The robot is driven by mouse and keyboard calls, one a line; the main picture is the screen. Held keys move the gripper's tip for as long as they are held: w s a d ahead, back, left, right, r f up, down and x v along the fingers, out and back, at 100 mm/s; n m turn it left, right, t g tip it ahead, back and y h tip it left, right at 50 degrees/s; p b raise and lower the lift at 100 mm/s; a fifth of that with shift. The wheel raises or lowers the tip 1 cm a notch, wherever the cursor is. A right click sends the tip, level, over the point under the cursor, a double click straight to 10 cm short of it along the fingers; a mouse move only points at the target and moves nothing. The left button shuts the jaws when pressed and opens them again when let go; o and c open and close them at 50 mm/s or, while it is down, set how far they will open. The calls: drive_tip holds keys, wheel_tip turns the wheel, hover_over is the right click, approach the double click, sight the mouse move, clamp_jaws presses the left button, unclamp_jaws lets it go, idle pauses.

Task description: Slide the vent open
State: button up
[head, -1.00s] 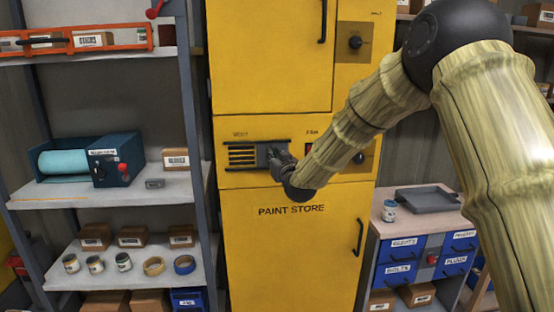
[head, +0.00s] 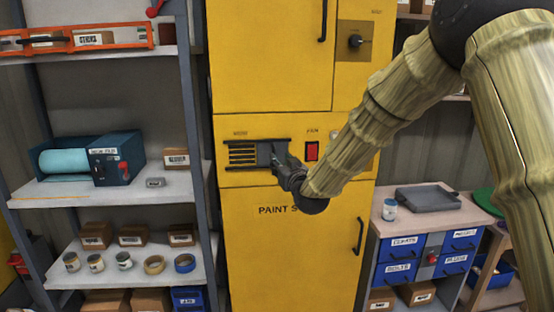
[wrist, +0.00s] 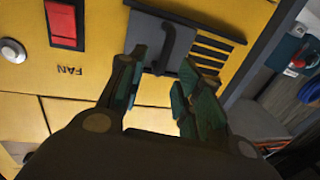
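The vent (head: 243,154) is a dark slatted grille between two rails on the yellow paint store cabinet, in the head view. A grey sliding plate (head: 265,154) covers its right part, with slats bare to the left. In the wrist view the plate (wrist: 155,45) carries a dark upright handle (wrist: 180,45), and the bare slats (wrist: 215,50) lie to the right. My gripper (wrist: 157,77) is open, its fingertips apart near the handle's lower end in that view. I cannot tell whether they touch it. In the head view my gripper (head: 281,163) is at the plate's right edge.
A red fan switch (head: 312,151) sits right of the vent. A round knob (head: 354,41) and door handle (head: 359,237) are on the cabinet. A loaded shelf (head: 100,190) stands left. A bench with blue drawers (head: 405,245) stands right.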

drive_tip(key=v, duration=0.5)
drive_tip(key=shift+s+d, duration=0.1)
drive_tip(key=shift+s, duration=0.2)
drive_tip(key=shift+f, duration=0.15)
drive_tip(key=s+d+f+m+g+h, duration=0.1)
drive_tip(key=s+d+f+g, duration=0.15)
drive_tip(key=s+f, duration=0.65)
drive_tip(key=s+d+f+g+h, duration=0.1)
drive_tip(key=s+d+f+g, duration=0.15)
drive_tip(key=f, duration=1.35)
drive_tip(key=s+d+f+m+g+h, duration=0.1)
drive_tip(key=s+d+f+g, duration=0.3)
drive_tip(key=f, duration=0.8)
drive_tip(key=s+d+f+g+h, duration=0.1)
drive_tip(key=s+d+f+g, duration=0.1)
drive_tip(key=s+f, duration=0.65)
drive_tip(key=s+d+f+g, duration=0.15)
drive_tip(key=s+f, duration=0.45)
drive_tip(key=s, duration=0.6)
drive_tip(key=s+d+f+g, duration=0.2)
drive_tip(key=s, duration=0.8)
drive_tip(key=s+d+f+m+g, duration=0.1)
drive_tip(key=s+f+g, duration=0.2)
drive_tip(key=s, duration=0.7)
drive_tip(key=shift+s+d+m+h, duration=0.2)
drive_tip(key=shift+d+m+h, duration=0.1)
drive_tip(key=shift+d+h, duration=0.1)
drive_tip(key=shift+f, duration=0.15)
